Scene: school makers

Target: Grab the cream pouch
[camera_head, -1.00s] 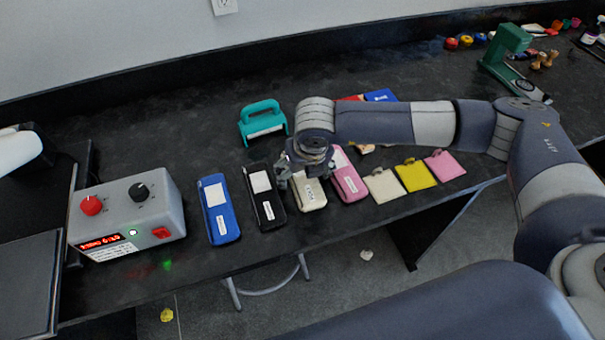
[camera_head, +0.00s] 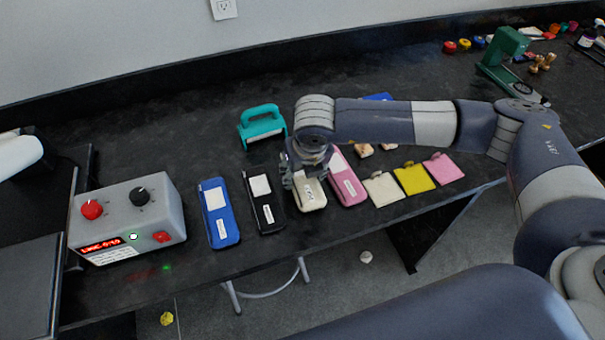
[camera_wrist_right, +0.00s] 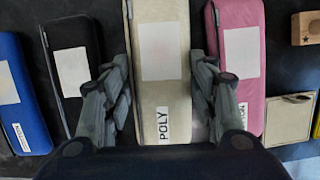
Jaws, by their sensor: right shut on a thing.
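The cream pouch (camera_head: 312,201) lies on the black table in a row of pouches, its upper end hidden under my right gripper (camera_head: 303,178). In the right wrist view the cream pouch (camera_wrist_right: 161,98) runs upright between the two fingers, with a blank pale panel and a label reading POLY. My right gripper (camera_wrist_right: 163,75) is shut on it, one finger along each long side. The pouch appears to rest on the table. My left gripper is not in view.
A black pouch (camera_head: 267,214) lies close on the left and a pink pouch (camera_head: 349,188) close on the right. A blue pouch (camera_head: 219,222) lies farther left, beside a grey control box (camera_head: 158,218). A teal handled tool (camera_head: 262,128) stands behind. The table's front edge is near.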

